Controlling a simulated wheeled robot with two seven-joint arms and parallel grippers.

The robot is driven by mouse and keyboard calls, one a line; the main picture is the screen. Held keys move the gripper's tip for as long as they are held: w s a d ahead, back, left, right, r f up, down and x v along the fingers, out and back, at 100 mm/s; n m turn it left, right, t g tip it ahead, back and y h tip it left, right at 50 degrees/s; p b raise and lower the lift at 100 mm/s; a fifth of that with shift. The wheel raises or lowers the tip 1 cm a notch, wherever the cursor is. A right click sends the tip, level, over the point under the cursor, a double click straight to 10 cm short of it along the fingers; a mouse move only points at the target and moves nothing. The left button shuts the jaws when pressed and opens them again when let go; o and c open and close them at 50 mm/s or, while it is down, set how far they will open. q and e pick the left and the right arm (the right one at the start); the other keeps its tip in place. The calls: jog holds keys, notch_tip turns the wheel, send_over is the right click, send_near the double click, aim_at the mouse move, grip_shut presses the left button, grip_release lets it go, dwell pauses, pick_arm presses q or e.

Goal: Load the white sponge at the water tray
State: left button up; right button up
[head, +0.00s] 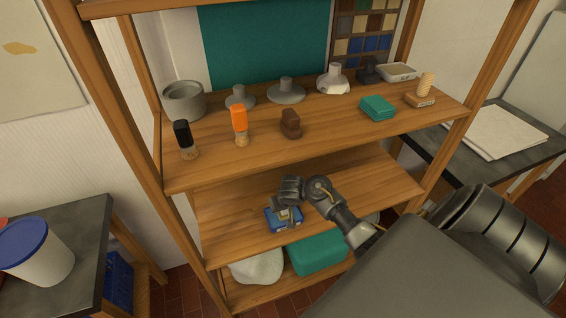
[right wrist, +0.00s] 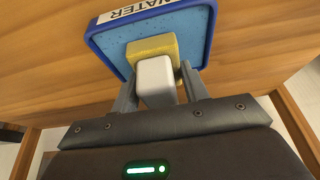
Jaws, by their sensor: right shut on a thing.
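The blue water tray (head: 270,218) sits on the middle shelf. In the right wrist view the tray (right wrist: 200,22) has a pale blue inside and a label reading WATER. My right gripper (right wrist: 158,85) is shut on the white sponge (right wrist: 156,78), a small white block between its two fingers. A yellow sponge (right wrist: 150,46) is in the tray, right beside the white sponge. Whether the white sponge touches the tray or the yellow sponge cannot be told. In the head view my right gripper (head: 288,205) is over the tray and hides part of it. My left gripper is not in view.
The upper shelf (head: 215,150) above my right arm holds an orange-handled brush (head: 239,124), a black-handled brush (head: 184,138), a brown block (head: 291,124) and a teal box (head: 377,107). Wooden posts frame the shelves. A teal bin (head: 318,252) stands below the tray.

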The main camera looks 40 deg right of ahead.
jog(key=shift+f, duration=0.4)
jog(key=shift+f, duration=0.1)
dwell(1.6)
notch_tip(320, 180, up, 7)
jog(key=p, duration=0.8)
dwell(0.9)
